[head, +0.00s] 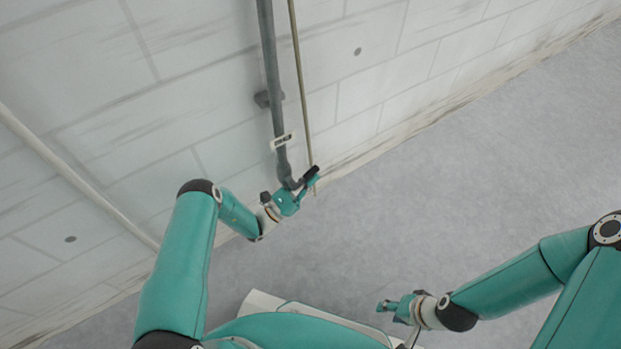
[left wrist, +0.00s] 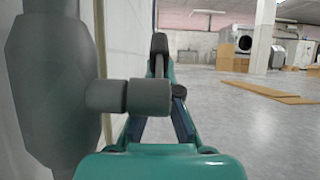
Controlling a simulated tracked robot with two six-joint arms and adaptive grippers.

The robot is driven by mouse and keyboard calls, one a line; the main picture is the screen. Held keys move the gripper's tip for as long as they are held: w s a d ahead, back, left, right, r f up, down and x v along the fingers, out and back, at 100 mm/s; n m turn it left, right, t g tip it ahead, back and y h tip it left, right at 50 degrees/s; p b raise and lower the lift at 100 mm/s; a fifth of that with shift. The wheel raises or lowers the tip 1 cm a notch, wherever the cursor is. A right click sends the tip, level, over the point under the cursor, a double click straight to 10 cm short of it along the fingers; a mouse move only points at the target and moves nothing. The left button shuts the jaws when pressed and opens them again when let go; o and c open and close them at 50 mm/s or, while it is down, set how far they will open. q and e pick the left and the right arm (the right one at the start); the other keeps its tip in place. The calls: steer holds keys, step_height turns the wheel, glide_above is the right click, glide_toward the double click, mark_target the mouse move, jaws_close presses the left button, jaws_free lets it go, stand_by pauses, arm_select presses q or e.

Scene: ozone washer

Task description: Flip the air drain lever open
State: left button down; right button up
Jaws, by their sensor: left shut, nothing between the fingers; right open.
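A grey vertical pipe (head: 272,75) runs down the wall in the head view, with a small white label on it. In the left wrist view the thick pipe body (left wrist: 55,85) fills the left side, and a short grey side stub (left wrist: 135,97) sticks out to the right, in front of part of my fingers. My left gripper (head: 312,175) is at the lower end of the pipe, shut and empty. Its dark fingertips (left wrist: 159,45) show beyond the stub; contact cannot be told. My right gripper (head: 384,306) is open and empty, low over the floor.
A thin beige pipe (head: 299,70) runs down beside the grey pipe. The block wall (head: 400,60) is close behind them. The grey floor (head: 490,170) to the right is clear. Far off stand a washer (left wrist: 243,42) and flat brown boards (left wrist: 260,92).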

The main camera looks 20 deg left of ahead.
arm_select(q)
steer(key=s+a+f+b, duration=0.1)
steer(key=s+f, duration=0.1)
steer(key=f, duration=0.3)
steer(key=s+a+f+b, duration=0.2)
steer(key=f, duration=0.3)
steer(key=shift+s+a+f, duration=0.15)
steer(key=shift+s+a, duration=0.05)
steer(key=shift+a, duration=0.05)
